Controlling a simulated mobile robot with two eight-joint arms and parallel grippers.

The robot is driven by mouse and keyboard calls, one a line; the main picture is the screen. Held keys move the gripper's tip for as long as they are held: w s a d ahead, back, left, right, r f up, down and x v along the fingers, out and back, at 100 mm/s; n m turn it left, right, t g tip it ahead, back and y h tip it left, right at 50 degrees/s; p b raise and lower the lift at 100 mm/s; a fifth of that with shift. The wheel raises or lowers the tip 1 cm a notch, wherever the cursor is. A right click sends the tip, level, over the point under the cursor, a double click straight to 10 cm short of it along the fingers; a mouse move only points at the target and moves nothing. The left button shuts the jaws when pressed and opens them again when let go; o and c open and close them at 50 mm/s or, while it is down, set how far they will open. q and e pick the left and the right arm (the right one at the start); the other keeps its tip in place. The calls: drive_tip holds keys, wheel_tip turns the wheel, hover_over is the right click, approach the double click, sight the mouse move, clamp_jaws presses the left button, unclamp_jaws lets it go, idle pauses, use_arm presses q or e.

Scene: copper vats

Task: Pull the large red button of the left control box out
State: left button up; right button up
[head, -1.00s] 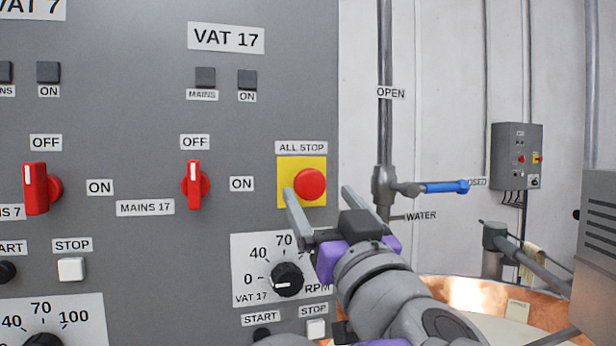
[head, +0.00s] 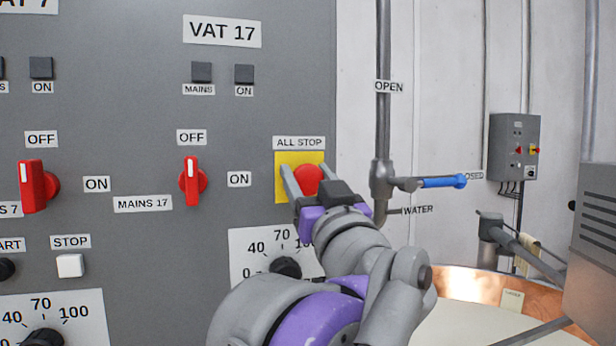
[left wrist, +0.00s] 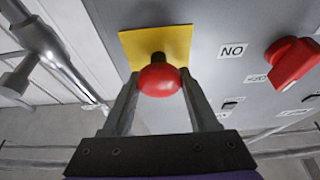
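The large red button (head: 308,180) sits on a yellow plate (head: 284,164) under the ALL STOP label, on the grey left control box (head: 110,115). My left gripper (head: 306,172) is open at the button, one finger on each side of it. In the left wrist view the red button (left wrist: 159,81) lies between the two fingertips (left wrist: 159,74), with a dark stem behind it against the yellow plate (left wrist: 172,42). The gaps beside the button are small, and I cannot tell whether either finger touches it. My right gripper is not in view.
A red MAINS 17 switch (head: 190,181) stands left of the button, and a black RPM knob (head: 285,268) is below. A water pipe with a blue-handled valve (head: 442,181) is to the right. A smaller control box (head: 514,146) hangs on the far wall.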

use_arm(q)
clamp_jaws()
drive_tip(key=shift+s+d+r+p, duration=0.1)
drive_tip(key=shift+s+d+p, duration=0.2)
drive_tip(key=shift+s, duration=0.45)
drive_tip(key=shift+w+a+f, duration=0.15)
drive_tip(key=shift+w+f, duration=0.05)
drive_tip(key=shift+s, duration=0.15)
drive_tip(key=o, duration=0.9)
unclamp_jaws()
drive_tip(key=shift+s+r, duration=0.1)
drive_tip(key=shift+c, duration=0.2)
